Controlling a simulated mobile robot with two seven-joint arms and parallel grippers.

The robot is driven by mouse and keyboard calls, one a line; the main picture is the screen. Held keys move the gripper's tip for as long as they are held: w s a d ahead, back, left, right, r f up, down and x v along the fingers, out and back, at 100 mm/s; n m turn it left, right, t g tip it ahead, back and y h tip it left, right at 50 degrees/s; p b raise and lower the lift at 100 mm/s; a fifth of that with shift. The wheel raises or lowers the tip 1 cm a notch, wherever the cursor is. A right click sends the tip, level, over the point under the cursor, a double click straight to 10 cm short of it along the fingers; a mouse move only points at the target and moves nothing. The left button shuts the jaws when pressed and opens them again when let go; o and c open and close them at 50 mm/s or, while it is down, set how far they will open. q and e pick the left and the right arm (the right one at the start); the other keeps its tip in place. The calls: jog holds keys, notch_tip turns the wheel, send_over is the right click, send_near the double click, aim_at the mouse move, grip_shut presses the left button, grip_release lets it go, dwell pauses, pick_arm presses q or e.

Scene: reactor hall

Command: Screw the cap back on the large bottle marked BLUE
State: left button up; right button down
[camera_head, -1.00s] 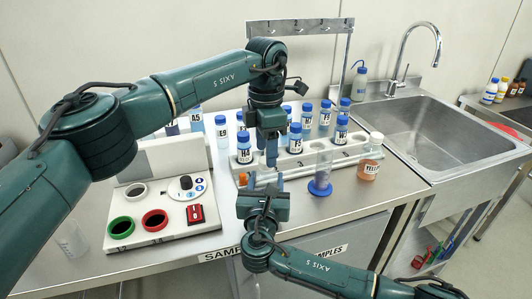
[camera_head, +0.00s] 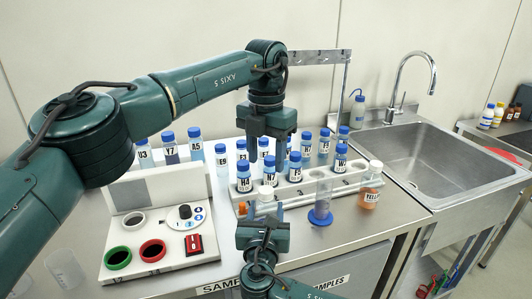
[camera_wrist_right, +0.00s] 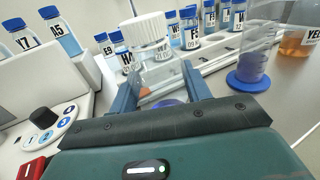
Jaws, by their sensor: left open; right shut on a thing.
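A clear bottle (camera_wrist_right: 158,70) with a ribbed white cap (camera_wrist_right: 150,28) stands between the fingers of my right gripper (camera_wrist_right: 163,85), which is shut on it. The cap sits on the bottle's neck; I cannot tell how tight it is. No BLUE label is readable on this bottle. In the head view the white cap (camera_head: 266,192) shows just in front of the sample rack, above my right gripper (camera_head: 263,212). My left gripper (camera_head: 268,152) is open and empty, above and behind the cap, its fingers pointing down.
A rack (camera_head: 322,186) holds several blue-capped sample bottles. A blue-based cylinder (camera_head: 321,212) and the yellow-labelled bottle (camera_head: 370,190) stand to the right. A control panel device (camera_head: 165,245) is on the left. The sink (camera_head: 450,135) is at the far right.

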aim_at(266, 190)
pick_arm(q)
jog(key=shift+r+n, duration=0.25)
jog(key=shift+n, duration=0.35)
jog(key=shift+f, duration=0.1)
jog(key=shift+f, duration=3.95)
jog(key=shift+c, duration=0.2)
jog(key=c, duration=1)
jog(key=o, duration=1.2)
